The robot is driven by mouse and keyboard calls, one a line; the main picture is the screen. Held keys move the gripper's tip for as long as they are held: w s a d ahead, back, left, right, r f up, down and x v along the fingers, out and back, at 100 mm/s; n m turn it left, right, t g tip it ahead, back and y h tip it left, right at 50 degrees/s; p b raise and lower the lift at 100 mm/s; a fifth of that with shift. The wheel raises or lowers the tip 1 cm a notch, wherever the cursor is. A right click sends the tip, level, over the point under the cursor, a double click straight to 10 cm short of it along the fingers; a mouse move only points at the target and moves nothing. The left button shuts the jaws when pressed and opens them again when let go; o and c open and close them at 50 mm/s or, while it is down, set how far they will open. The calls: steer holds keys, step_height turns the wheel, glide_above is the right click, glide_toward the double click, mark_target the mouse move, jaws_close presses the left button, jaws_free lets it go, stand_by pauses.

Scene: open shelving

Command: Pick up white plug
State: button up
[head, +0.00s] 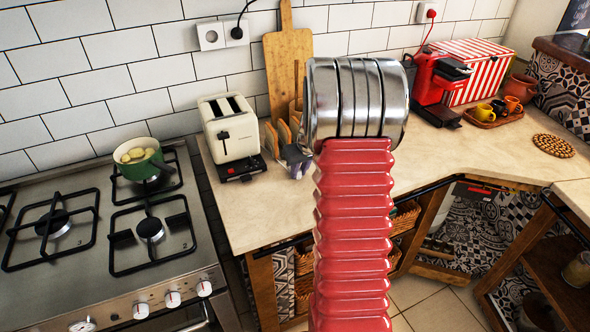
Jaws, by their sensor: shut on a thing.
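My arm, a red ribbed sleeve with a shiny metal cuff, rises through the middle of the head view and reaches toward the counter. The jaws of my gripper are hidden behind the cuff. I cannot make out a white plug. A small greyish, partly purple thing (297,159) shows on the counter just left of the cuff, partly covered; I cannot tell what it is. A white wall socket (211,37) holds a black plug (237,33) at its right side. A red plug (432,13) sits in another socket at the upper right.
A cream toaster (229,134) stands left of my arm, with wooden boards (283,55) behind. A stove (110,235) with a green pot (143,165) is at left. A red coffee machine (432,80), striped box (480,62) and cup tray (490,118) stand right. The right counter front is clear.

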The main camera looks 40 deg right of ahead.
jaws_close()
steer(key=shift+r, duration=0.15)
step_height(320, 180, up, 10)
stand_by(0.5)
stand_by(0.4)
